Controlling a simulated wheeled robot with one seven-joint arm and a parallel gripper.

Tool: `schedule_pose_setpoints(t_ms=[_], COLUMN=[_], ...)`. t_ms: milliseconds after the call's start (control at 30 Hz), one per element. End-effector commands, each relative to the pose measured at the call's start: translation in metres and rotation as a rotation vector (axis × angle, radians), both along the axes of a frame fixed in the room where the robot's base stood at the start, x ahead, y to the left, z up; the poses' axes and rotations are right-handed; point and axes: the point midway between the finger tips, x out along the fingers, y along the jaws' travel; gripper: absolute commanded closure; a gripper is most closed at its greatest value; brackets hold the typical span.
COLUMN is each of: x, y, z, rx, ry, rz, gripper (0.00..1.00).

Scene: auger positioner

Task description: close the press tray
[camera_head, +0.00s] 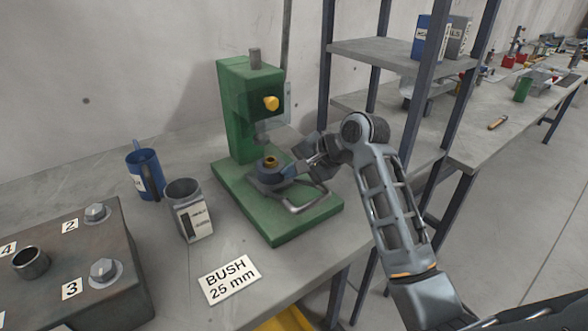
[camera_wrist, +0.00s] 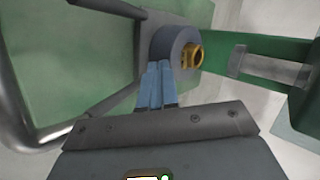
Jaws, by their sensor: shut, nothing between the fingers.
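The green press (camera_head: 238,105) stands on the bench, with a yellow knob on its head and a flat green base. Its tray (camera_head: 268,174) is a round grey holder with a brass bush (camera_head: 270,161) in it, joined to a bent grey handle (camera_head: 312,200) that reaches toward the front right of the base. My gripper (camera_head: 297,172) is at the right side of the holder. In the wrist view my gripper (camera_wrist: 158,85) has its blue fingers together, their tips at the grey holder (camera_wrist: 172,45) beside the brass bush (camera_wrist: 193,55). Whether they touch is hard to tell.
A blue mug (camera_head: 147,174) and a grey cup (camera_head: 188,210) stand left of the press. A label card (camera_head: 230,279) lies in front. A dark block with numbered posts (camera_head: 75,260) is at the left. Shelving (camera_head: 385,52) rises behind my arm.

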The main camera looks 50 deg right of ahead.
Motion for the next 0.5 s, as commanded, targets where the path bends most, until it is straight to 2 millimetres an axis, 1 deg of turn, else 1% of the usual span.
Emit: schedule_pose_setpoints(t_ms=[67, 300, 400, 500], x=[0.005, 0.038, 0.044, 0.045], y=[-0.001, -0.011, -0.012, -0.013], z=[0.001, 0.002, 0.001, 0.001], rx=[0.000, 0.000, 0.001, -0.001], ry=[0.001, 0.001, 0.000, -0.003], rz=[0.001, 0.003, 0.001, 0.000], gripper=[1.00, 1.00, 1.00, 1.00])
